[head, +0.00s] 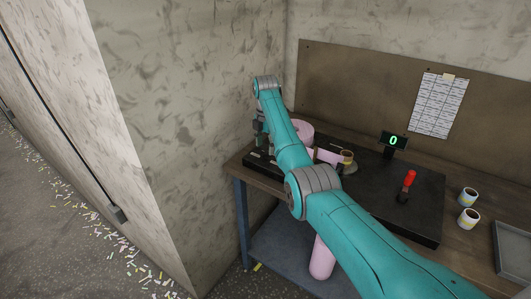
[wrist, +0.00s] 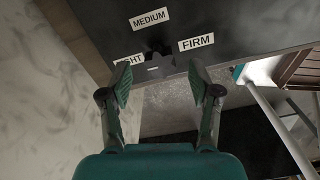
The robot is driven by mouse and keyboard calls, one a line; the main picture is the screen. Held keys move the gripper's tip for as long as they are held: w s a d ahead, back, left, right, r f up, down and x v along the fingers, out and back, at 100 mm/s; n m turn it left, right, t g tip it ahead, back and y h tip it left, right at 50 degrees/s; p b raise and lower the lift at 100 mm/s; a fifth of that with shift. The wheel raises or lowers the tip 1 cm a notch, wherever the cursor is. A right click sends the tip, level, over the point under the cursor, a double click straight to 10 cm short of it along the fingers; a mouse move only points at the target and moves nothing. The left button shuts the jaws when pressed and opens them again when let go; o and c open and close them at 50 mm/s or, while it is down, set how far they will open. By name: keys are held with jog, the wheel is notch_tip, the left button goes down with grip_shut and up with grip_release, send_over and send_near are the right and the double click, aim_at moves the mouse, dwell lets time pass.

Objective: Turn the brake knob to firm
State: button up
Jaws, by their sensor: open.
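The brake knob (wrist: 158,57) is a small dark knob on the black board, at top centre of the wrist view. The labels MEDIUM (wrist: 150,19) and FIRM (wrist: 197,42) stand around it; the third label (wrist: 128,62) is partly covered by my left finger. Which label the knob points to is hard to tell. My gripper (wrist: 157,78) is open and empty, its two fingers on either side of the knob in the picture; I cannot tell whether they touch it. In the head view my gripper (head: 260,142) is at the board's left end, and I cannot make out the knob.
The black board (head: 425,222) lies on a workbench, with a pink roll (head: 304,131), a red-handled lever (head: 409,179) and a display (head: 393,141) reading 0. Two cups (head: 468,197) and a grey tray (head: 512,250) stand right. A wall (head: 190,110) is close on the left.

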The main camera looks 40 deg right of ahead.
aim_at(265, 151)
jog(key=shift+f, duration=1.8)
jog(key=c, duration=1.2)
